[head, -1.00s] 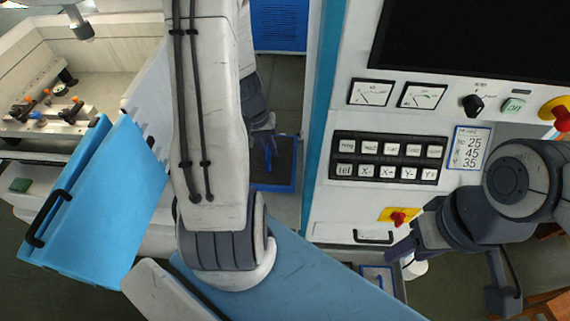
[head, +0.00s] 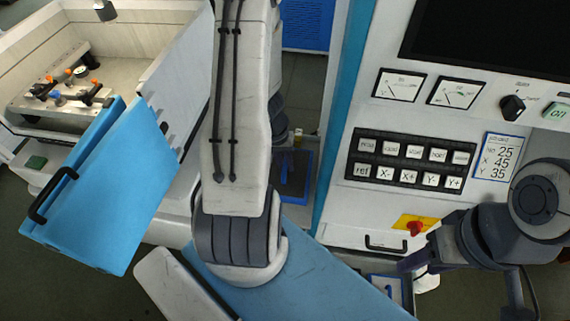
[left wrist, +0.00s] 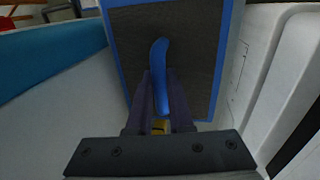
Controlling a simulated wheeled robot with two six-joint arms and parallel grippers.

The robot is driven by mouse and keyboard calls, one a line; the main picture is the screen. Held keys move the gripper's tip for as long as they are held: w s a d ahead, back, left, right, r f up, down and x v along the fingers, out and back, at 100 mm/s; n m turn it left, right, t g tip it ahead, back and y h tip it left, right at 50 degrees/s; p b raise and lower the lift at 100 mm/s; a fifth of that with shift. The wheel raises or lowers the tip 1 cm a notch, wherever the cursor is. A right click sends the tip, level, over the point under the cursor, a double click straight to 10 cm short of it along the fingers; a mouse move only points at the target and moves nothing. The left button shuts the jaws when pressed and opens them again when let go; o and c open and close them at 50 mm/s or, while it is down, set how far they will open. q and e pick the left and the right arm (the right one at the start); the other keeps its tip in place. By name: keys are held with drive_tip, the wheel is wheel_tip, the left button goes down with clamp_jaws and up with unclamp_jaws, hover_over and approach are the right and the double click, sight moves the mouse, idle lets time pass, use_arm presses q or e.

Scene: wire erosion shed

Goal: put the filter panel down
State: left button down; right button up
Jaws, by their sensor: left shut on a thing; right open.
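The filter panel (left wrist: 195,50) is a dark mesh sheet in a blue frame with a curved blue handle (left wrist: 161,75). In the left wrist view my left gripper (left wrist: 160,100) has its fingers closed about the handle. In the head view the panel (head: 292,172) shows low in the gap between the machine and the console, partly hidden by my left arm. Whether its lower edge touches anything cannot be told. My right gripper (head: 458,283) is open and empty at the lower right, in front of the console.
A blue door with a black handle (head: 100,190) stands open at the left, beside the machine's work tank (head: 135,42). The console (head: 400,125) with meters, keys and a red switch rises at the right. Another blue-framed piece (head: 404,296) lies low below the console.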

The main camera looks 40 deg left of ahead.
use_arm(q)
drive_tip(key=shift+f, duration=0.15)
drive_tip(key=c, duration=0.8)
unclamp_jaws()
drive_tip(key=shift+r, duration=0.2)
drive_tip(key=shift+s+a+r+p, duration=0.3)
drive_tip(key=shift+r+p, duration=0.4)
drive_tip(key=shift+r, duration=1.25)
drive_tip(key=shift+s+a+r+p, duration=0.15)
drive_tip(key=shift+a+r+p, duration=0.4)
drive_tip(key=shift+r, duration=1.45)
drive_tip(key=shift+s+a+r+p, duration=0.2)
drive_tip(key=shift+r+p, duration=0.7)
drive_tip(key=shift+r, duration=1.05)
